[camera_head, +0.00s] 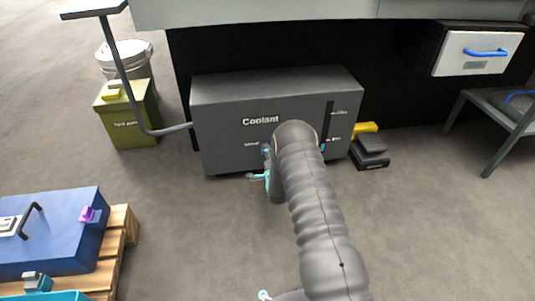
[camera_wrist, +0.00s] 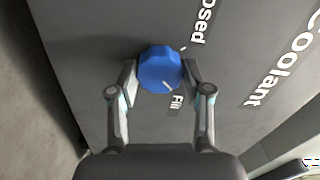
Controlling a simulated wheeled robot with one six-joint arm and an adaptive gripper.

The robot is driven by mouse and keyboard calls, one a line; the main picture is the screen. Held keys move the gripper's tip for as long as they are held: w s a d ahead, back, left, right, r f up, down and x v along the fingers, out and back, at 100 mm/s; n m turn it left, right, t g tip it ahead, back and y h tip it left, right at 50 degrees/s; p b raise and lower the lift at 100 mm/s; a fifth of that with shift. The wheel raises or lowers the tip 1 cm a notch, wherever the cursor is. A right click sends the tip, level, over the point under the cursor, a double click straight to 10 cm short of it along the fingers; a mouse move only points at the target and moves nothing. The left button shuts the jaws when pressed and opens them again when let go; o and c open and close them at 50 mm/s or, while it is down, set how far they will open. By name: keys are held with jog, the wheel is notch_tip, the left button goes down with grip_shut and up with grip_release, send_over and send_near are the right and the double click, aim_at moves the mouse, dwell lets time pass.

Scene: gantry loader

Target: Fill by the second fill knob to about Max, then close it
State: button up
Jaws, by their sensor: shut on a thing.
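The grey coolant tank (camera_head: 225,110) stands low under the machine. A blue fill knob (camera_wrist: 160,68) is on its front, and my gripper (camera_wrist: 160,75) is shut on it, one finger on each side. The knob's white mark points towards the "Fill" label; the "Closed" label, partly cut off, lies on the other side. In the head view my gripper (camera_head: 263,165) is at the tank front, and my arm hides part of it. A dark upright level gauge (camera_head: 328,118) shows blue only near its bottom, around the lower label. No second knob is visible.
A black-and-yellow pedal (camera_head: 370,152) stands right of the tank. A green bin (camera_head: 128,120) and a white bucket (camera_head: 128,57) stand left. A bent grey pipe (camera_head: 128,85) meets the tank's left side. A blue case (camera_head: 55,245) sits on a pallet at front left.

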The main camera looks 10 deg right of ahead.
dwell(0.4)
jog(key=o, duration=1.2)
jog(key=shift+c, duration=0.2)
jog(key=s, duration=1.2)
dwell(4.6)
